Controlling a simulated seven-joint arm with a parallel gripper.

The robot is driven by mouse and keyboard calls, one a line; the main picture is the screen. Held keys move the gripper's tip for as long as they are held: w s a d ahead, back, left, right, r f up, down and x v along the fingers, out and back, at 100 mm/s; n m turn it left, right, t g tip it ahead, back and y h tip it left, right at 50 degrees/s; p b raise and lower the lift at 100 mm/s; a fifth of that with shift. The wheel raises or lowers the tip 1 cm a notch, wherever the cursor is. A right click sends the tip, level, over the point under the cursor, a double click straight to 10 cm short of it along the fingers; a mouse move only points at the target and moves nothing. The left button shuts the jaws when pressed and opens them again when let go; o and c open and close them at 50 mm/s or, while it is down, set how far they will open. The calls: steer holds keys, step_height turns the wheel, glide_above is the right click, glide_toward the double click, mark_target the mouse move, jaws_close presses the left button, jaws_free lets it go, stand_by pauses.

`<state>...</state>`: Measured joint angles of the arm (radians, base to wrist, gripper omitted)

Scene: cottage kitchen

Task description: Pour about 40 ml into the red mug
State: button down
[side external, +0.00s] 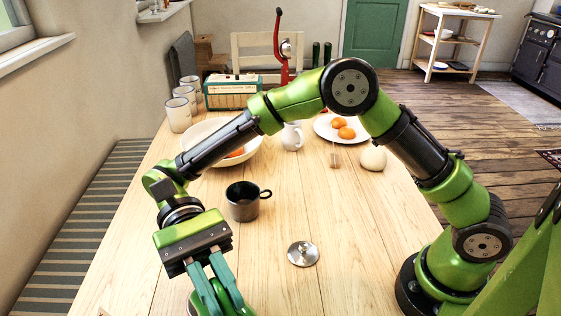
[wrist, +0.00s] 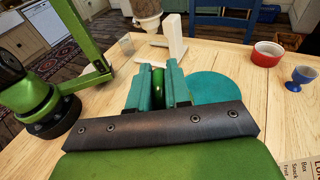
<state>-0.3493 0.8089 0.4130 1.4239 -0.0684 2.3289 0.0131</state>
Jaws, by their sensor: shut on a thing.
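My gripper (side external: 216,288) is low at the near left of the table in the side view. Its teal fingers are closed on a green thing (wrist: 158,80), mostly hidden between them in the wrist view. What it is and whether it holds liquid I cannot tell. A small red vessel with a pale inside (wrist: 268,54) stands on the table at the right of the wrist view, apart from my gripper. No handle shows on it, so I cannot tell whether it is the red mug. A dark grey mug with a black handle (side external: 242,203) stands upright beyond my gripper in the side view.
A blue egg cup (wrist: 301,77), a teal disc (wrist: 215,88), a white stand (wrist: 173,42) and a clear glass (wrist: 126,45) are around the gripper. A steel lid (side external: 303,253) lies right of it. A white bowl (side external: 207,130) stands farther back. The table's front middle is clear.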

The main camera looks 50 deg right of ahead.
steer(key=shift+w+f+g+p, duration=0.25)
steer(key=shift+w+g, duration=0.2)
steer(key=shift+g, duration=0.25)
stand_by(1.4)
steer(key=s+t, duration=0.2)
steer(key=t, duration=0.1)
steer(key=shift+a+f, duration=0.15)
steer(key=shift+s+a+r+t+h, duration=0.15)
steer(key=shift+s+t+h, duration=0.2)
steer(key=shift+t, duration=0.4)
steer(key=shift+s+r+t+h, duration=0.15)
steer(key=shift+s+t, duration=0.3)
steer(key=shift+t, duration=0.3)
steer(key=t, duration=0.1)
steer(key=s+t, duration=0.1)
steer(key=t+h, duration=0.1)
steer(key=shift+s+a+t+b, duration=0.25)
steer(key=shift+t+b, duration=0.05)
steer(key=shift+b, duration=0.05)
steer(key=shift+s+a+f+t+h+b, duration=0.15)
steer(key=shift+s+a+f+t+h, duration=0.2)
steer(key=shift+s+f+t, duration=1.3)
steer(key=shift+a+f+t+h+b, duration=0.15)
steer(key=shift+a+f+t+h, duration=0.4)
steer(key=shift+f, duration=2.25)
steer(key=shift+s+f+t+h+b, duration=0.2)
steer(key=shift+s+f+t, duration=0.65)
steer(key=shift+f+t, duration=0.95)
steer(key=shift+f+g, duration=0.4)
